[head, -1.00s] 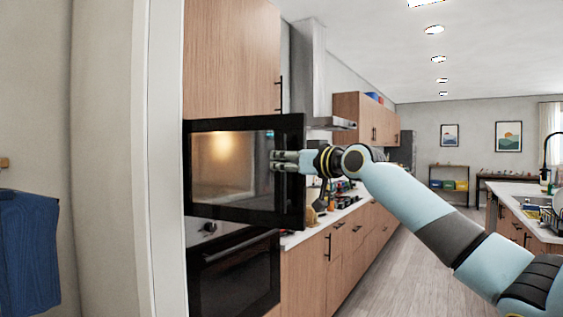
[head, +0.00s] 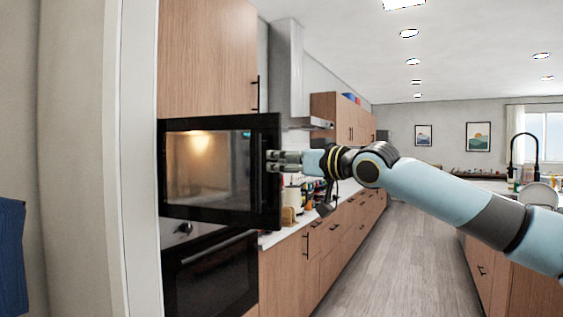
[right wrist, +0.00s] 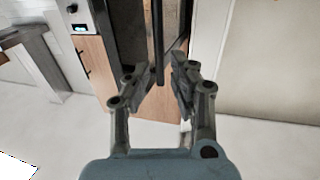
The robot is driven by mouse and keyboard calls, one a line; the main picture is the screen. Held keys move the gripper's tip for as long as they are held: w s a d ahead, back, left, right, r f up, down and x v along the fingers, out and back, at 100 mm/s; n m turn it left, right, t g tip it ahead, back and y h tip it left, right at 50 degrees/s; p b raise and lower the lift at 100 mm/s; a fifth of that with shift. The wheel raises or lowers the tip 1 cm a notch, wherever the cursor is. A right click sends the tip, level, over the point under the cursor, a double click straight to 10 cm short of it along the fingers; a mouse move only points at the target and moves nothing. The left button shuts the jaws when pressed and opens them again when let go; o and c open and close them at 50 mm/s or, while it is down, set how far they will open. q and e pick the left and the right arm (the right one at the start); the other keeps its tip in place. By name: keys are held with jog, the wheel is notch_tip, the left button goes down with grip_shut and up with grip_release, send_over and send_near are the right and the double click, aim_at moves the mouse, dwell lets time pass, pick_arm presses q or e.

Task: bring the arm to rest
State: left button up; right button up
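My right arm comes in from the right of the head view. Its gripper (head: 272,161) is at the right edge of the black microwave (head: 210,208), with the fingertips overlapping that edge in the picture. The two fingers are apart with nothing seen held. In the right wrist view the open fingers (right wrist: 160,88) show with a thin dark upright bar (right wrist: 157,40) in line with the gap between them. I cannot tell whether they touch it. The microwave's inside is lit behind its window. My left gripper is out of view.
A dark oven (head: 210,275) sits below the microwave, and wooden cabinets (head: 305,265) with a cluttered counter run back along the left. An island with a black tap (head: 512,150) stands at the right. The floor (head: 385,260) between them is clear.

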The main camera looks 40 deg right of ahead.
jog(key=shift+f, duration=0.1)
dwell(0.4)
